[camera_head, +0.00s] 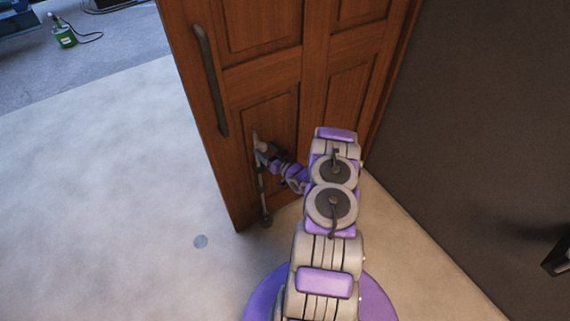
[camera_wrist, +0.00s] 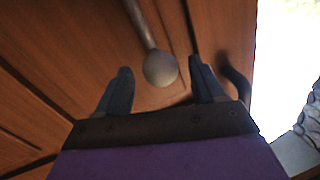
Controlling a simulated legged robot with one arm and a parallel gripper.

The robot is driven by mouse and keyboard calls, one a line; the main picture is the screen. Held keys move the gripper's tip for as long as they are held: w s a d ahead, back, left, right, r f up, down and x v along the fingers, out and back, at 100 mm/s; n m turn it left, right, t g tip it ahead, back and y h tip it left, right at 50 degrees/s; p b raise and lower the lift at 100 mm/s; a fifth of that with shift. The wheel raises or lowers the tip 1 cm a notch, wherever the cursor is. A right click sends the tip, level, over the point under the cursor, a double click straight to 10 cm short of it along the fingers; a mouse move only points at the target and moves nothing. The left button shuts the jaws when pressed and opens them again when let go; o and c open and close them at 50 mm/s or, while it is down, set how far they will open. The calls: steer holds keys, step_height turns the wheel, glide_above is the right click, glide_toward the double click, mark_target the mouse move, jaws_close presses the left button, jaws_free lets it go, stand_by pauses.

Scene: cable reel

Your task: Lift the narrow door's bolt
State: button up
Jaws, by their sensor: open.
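The narrow door (camera_head: 262,75) is brown panelled wood and stands open into the room. Its bolt (camera_head: 263,190) is a thin dark metal rod low near the door's free edge. In the wrist view, the bolt's rod ends in a round grey knob (camera_wrist: 160,69). My gripper (camera_wrist: 161,66) is open, with one dark finger on each side of the knob. I cannot tell whether either finger touches it. In the head view, my gripper (camera_head: 262,148) is at the bolt's upper end, partly hidden by my arm.
A long dark pull handle (camera_head: 208,80) is above the bolt on the door. A small grey disc or hole (camera_head: 200,241) is in the pale floor (camera_head: 110,170), which is clear at left. A dark wall (camera_head: 470,130) stands at right. A green item (camera_head: 63,35) with a cord lies far left.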

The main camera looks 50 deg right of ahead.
steer(key=s+p, duration=0.1)
steer(key=s, duration=1.1)
steer(key=shift+s+a+p, duration=0.2)
steer(key=shift+s+p, duration=0.1)
steer(key=shift+s, duration=0.1)
